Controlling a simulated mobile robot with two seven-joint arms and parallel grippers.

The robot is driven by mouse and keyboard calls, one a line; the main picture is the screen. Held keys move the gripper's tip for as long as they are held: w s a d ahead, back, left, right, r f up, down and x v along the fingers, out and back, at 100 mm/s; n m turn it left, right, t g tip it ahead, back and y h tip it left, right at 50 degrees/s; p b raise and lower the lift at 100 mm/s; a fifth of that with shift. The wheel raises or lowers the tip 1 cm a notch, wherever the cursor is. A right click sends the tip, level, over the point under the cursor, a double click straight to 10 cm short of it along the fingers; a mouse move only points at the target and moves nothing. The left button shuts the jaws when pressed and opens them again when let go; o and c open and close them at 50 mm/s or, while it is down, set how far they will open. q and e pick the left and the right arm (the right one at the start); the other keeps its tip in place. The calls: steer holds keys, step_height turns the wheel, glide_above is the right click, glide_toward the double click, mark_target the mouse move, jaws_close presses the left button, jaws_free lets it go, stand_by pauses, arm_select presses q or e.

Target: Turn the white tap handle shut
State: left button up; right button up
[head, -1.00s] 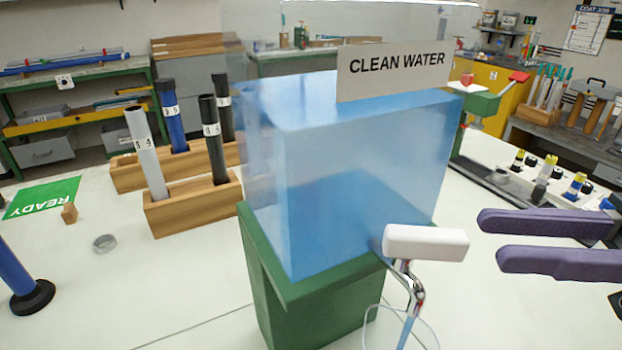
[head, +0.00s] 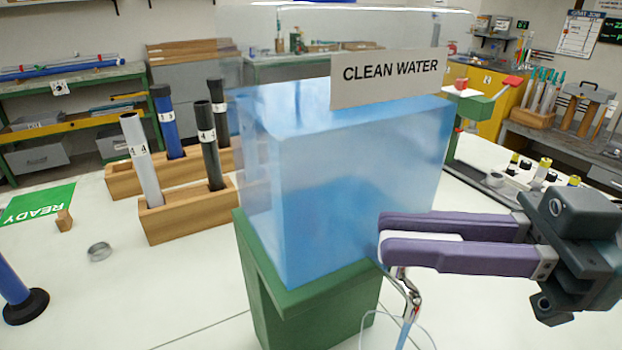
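The white tap handle (head: 428,236) is at the front right of the clear tank of blue water (head: 355,195), which is labelled CLEAN WATER. Most of the handle is hidden by my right gripper (head: 382,238). Its two purple fingers reach in from the right, one on each side of the handle, and look shut on it. The metal tap spout (head: 412,293) shows below the fingers, with a bluish stream under it. My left gripper is not in view.
The tank stands on a green stand (head: 305,312) on the white table. Wooden racks (head: 190,218) with tubes stand to the left. A thin pale hose or cable curls near the spout. Small bottles stand at the right, behind my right gripper.

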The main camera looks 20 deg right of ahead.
jaws_close()
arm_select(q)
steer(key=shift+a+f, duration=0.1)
